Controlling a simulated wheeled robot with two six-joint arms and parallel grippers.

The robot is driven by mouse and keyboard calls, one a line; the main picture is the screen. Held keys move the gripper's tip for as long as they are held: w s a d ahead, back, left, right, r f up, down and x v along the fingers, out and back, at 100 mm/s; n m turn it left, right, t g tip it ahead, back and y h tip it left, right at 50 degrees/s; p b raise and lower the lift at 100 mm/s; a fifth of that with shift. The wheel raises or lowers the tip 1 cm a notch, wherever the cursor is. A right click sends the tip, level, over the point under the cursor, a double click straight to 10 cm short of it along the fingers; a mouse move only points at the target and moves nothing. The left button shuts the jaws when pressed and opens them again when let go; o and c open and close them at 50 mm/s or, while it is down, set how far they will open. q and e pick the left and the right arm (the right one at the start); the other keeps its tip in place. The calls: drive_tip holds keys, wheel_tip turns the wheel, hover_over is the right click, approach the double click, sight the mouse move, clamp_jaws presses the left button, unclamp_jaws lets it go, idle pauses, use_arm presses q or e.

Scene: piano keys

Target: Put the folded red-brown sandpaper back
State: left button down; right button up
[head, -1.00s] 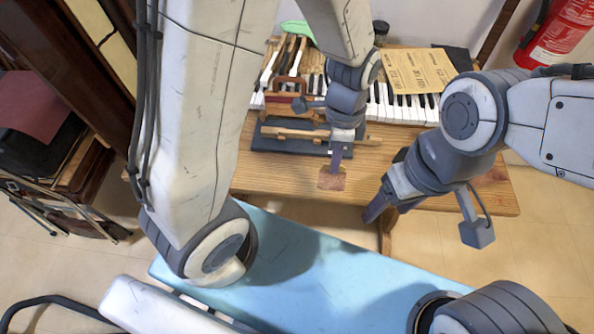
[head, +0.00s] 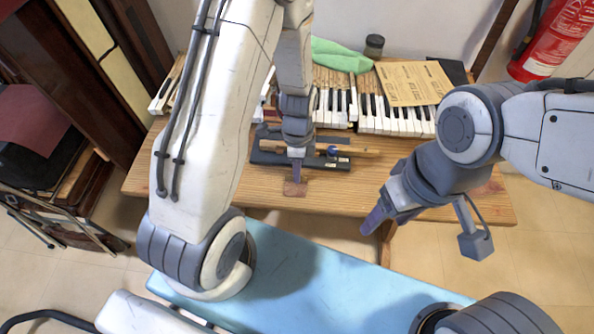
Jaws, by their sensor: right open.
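The folded red-brown sandpaper (head: 295,189) is a small flat brown piece at the tip of my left gripper (head: 297,174). The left gripper points down and is shut on it, near the table's front edge and in front of the dark tray. Whether the sandpaper touches the table is hard to tell. My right gripper (head: 374,221) is open and empty, over the table's front edge to the right of the sandpaper.
The dark tray (head: 338,164) holds a wooden stick (head: 355,153). Behind are piano keys (head: 400,120), a printed tan sheet (head: 412,82), a green cloth (head: 340,56) and a dark jar (head: 374,45). The wooden table (head: 460,205) is bare at front right. A blue bench (head: 330,275) stands in front.

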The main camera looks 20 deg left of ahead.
use_arm(q)
drive_tip(key=shift+f, duration=0.15)
drive_tip(key=c, duration=1.1)
unclamp_jaws()
wheel_tip(320, 180, up, 12)
drive_tip(key=w, duration=0.2)
drive_tip(key=s+d+r+n, duration=0.3)
drive_tip(key=s+d+r, duration=0.2)
drive_tip(key=s, duration=0.3)
drive_tip(key=s+d+r+n+t, duration=0.1)
drive_tip(key=s+d+r+n, duration=0.3)
drive_tip(key=s, duration=0.5)
drive_tip(key=shift+d+r+n+t+h, duration=0.3)
drive_tip(key=shift+d+r, duration=0.05)
drive_tip(key=shift+d, duration=0.8)
